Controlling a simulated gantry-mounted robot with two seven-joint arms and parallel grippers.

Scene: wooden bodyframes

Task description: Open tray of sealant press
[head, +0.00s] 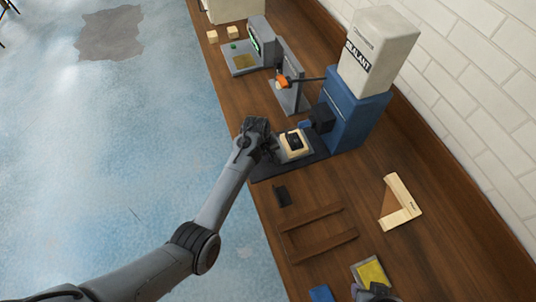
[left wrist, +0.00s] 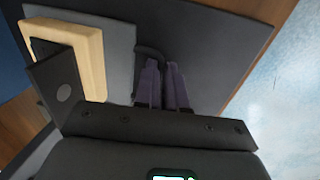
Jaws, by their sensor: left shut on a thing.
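The sealant press has a white top marked "SEALANT" (head: 375,60) and a blue body (head: 355,112), and stands at the back of the bench. Its grey tray (left wrist: 118,45) lies on a dark base plate (left wrist: 215,45), with a pale wooden piece (left wrist: 92,50) on it; that piece also shows in the head view. My left gripper (head: 267,147) is at the tray's front. In the left wrist view its fingers (left wrist: 163,68) are shut on the dark tray handle (left wrist: 146,50). A grey part, seemingly my right gripper (head: 374,292), is cut off at the bottom edge; its fingers are hidden.
A brown wooden frame (head: 318,211), a pale wooden corner piece (head: 403,207), a small black block (head: 282,195), a yellow pad (head: 371,273) and a blue item (head: 321,293) lie nearer on the bench. Other grey devices (head: 290,97) stand beyond the press. Open floor lies left.

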